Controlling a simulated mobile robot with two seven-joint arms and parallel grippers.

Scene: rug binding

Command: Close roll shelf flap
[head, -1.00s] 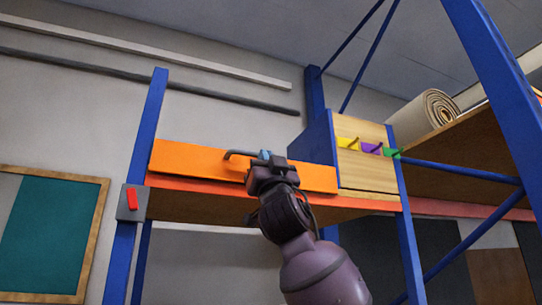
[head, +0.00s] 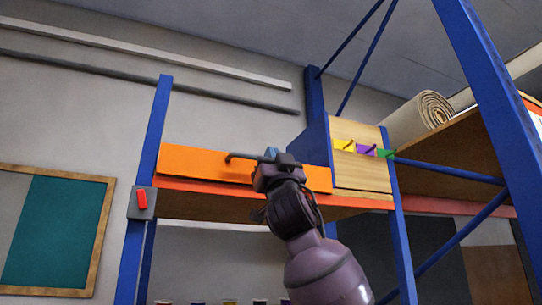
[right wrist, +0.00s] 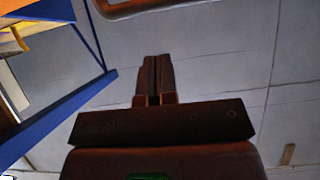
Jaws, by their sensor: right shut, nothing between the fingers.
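The roll shelf flap (head: 195,164) is a long orange panel along the front of the shelf between blue posts, in the head view. A dark bar handle (head: 237,155) is on its face. My right gripper (head: 272,155) is shut and empty, in front of the flap at the right end of the handle, hiding part of both. I cannot tell whether it touches them. The right wrist view shows its fingers (right wrist: 154,80) closed together, with a bar-like piece at the top edge. My left gripper is not in view.
A wooden box with blue side (head: 361,170) and coloured tags stands right of the flap. A rolled rug (head: 432,112) lies on a higher shelf. A red switch (head: 142,199) is on the left post. Blue braces (head: 450,173) cross at right.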

